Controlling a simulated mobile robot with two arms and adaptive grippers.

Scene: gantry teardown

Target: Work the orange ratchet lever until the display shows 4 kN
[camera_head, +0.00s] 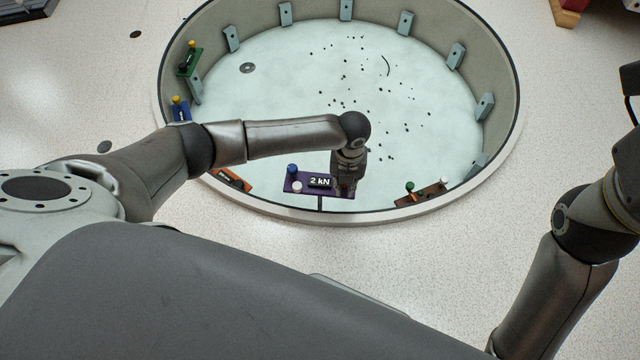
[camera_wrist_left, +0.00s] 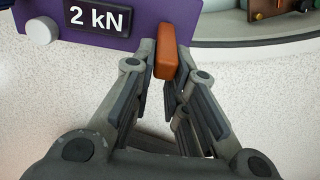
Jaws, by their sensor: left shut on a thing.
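The purple panel (camera_head: 308,191) stands at the near rim of the round pit, and its display (camera_head: 320,182) reads 2 kN. The display also reads 2 kN in the left wrist view (camera_wrist_left: 97,17). The orange ratchet lever (camera_wrist_left: 165,58) sticks out beside the panel's right part in the left wrist view. My left gripper (camera_head: 346,180) is at the panel's right end. In the left wrist view its fingers (camera_wrist_left: 170,65) are shut on the lever, one on each side. In the head view the gripper hides the lever. My right gripper is out of view; only its arm shows at the right.
The round pit's wall (camera_head: 490,70) carries several grey brackets. A green panel (camera_head: 190,60), a blue panel (camera_head: 180,108) and brown panels (camera_head: 422,195) sit along its rim. Dark bits lie on the pale pit floor (camera_head: 290,80). The speckled floor (camera_head: 420,270) in front is clear.

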